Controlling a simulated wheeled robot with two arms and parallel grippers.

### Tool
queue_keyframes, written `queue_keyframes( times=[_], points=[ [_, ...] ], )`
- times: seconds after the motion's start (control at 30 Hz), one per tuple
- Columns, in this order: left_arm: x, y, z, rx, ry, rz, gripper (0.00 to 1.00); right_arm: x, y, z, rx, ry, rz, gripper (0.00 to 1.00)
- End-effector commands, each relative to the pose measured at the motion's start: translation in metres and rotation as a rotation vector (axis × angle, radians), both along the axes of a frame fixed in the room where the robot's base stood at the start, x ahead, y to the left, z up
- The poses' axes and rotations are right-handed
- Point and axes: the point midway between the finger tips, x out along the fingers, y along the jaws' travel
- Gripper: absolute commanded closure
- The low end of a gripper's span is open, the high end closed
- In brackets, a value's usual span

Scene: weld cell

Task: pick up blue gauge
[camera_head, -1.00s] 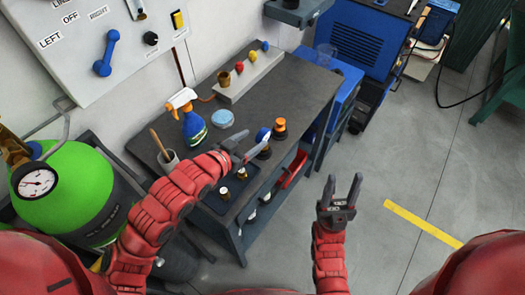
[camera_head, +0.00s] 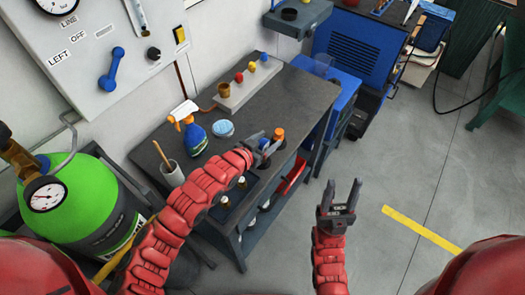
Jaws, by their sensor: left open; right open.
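The blue gauge (camera_head: 264,144) stands on the dark workbench (camera_head: 300,95) near its right edge and is partly hidden by my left gripper. My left gripper (camera_head: 268,140) is open at the gauge, with its fingers appearing to lie on either side of it; I cannot tell whether they touch it. My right gripper (camera_head: 342,185) is open and empty, pointing up over the floor to the right of the bench.
An orange-capped item (camera_head: 278,134) stands close beyond the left gripper. A spray bottle (camera_head: 193,136), a light blue disc (camera_head: 223,128) and a cup with a stick (camera_head: 171,171) are also on the bench. A green gas cylinder (camera_head: 75,205) stands at the left.

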Motion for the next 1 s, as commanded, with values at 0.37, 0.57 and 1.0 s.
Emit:
queue_keyframes(
  times=[0.37,0.57,1.0],
  points=[
    [0.0025,-0.0027,-0.0015,0.0,-0.001,-0.001,0.46,0.0,0.0,0.0009,0.0,0.0,0.0,0.5],
    [0.0025,-0.0026,-0.0016,-0.001,-0.001,-0.001,0.82,0.0,0.0,0.0009,0.0,0.0,0.0,0.5],
    [0.0026,-0.0026,-0.0013,0.0,-0.001,-0.001,1.0,0.0,-0.0001,0.001,0.0,0.0,0.0,0.5]
  ],
)
